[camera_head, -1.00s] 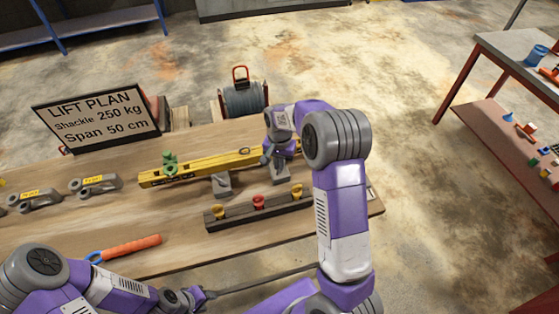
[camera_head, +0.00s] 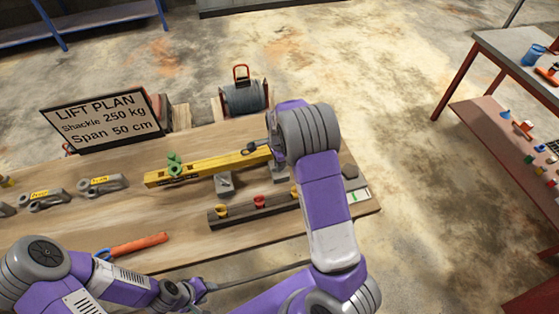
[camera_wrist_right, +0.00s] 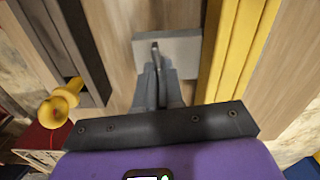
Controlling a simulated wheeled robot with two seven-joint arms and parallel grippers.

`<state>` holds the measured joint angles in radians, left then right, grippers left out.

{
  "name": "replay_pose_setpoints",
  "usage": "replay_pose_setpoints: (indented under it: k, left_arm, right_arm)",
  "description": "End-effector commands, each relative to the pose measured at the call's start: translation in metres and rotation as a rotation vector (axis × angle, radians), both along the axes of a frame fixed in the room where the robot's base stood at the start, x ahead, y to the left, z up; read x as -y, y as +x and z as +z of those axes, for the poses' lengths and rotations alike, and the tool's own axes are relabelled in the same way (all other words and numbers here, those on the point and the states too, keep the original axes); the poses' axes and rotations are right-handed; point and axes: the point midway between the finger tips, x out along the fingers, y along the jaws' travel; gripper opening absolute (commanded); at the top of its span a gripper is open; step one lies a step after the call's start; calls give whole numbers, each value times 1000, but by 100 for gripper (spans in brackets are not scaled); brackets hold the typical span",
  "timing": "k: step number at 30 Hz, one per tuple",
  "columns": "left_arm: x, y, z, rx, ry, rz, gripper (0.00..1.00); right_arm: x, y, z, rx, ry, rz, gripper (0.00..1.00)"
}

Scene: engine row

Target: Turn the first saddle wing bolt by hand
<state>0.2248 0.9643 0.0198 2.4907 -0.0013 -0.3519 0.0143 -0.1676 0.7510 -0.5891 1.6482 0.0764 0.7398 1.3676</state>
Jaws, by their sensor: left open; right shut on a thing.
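The yellow beam (camera_head: 215,168) lies across the workbench on grey saddle blocks. One saddle block (camera_head: 225,183) shows under its middle, another (camera_head: 279,173) near its right end, partly hidden by my right arm. In the right wrist view a grey saddle block (camera_wrist_right: 188,50) sits beside the yellow beam (camera_wrist_right: 235,50). My right gripper (camera_wrist_right: 157,80) is shut on the thin dark wing bolt (camera_wrist_right: 155,50) at this block; the fingers hide most of it. My right wrist hides the gripper in the head view. My left gripper (camera_head: 204,288) is open and empty near the bench's front edge.
A dark rack (camera_head: 245,213) with yellow and red knobs lies in front of the beam. A green shackle (camera_head: 174,165) sits on the beam. An orange-handled tool (camera_head: 138,245), grey shackles (camera_head: 100,184) and a lift plan sign (camera_head: 105,120) are to the left.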

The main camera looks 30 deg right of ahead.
Motion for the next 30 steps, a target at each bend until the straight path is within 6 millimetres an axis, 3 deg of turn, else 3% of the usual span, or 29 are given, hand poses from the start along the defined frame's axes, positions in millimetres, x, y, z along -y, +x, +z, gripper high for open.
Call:
replay_pose_setpoints:
  k: [9, 25, 26, 30]
  left_arm:
    - [0, 0, 9, 0, 0, 0, 43]
    - [0, 0, 9, 0, 0, 0, 43]
    - [0, 0, 9, 0, 0, 0, 43]
    - [0, 0, 9, 0, 0, 0, 43]
  right_arm:
    - [2, 4, 5, 15, -3, -114, 0]
    - [2, 4, 4, 16, -2, -137, 0]
    - [2, 4, 4, 16, -2, -136, 12]
    - [1, 3, 3, 12, -2, -135, 33]
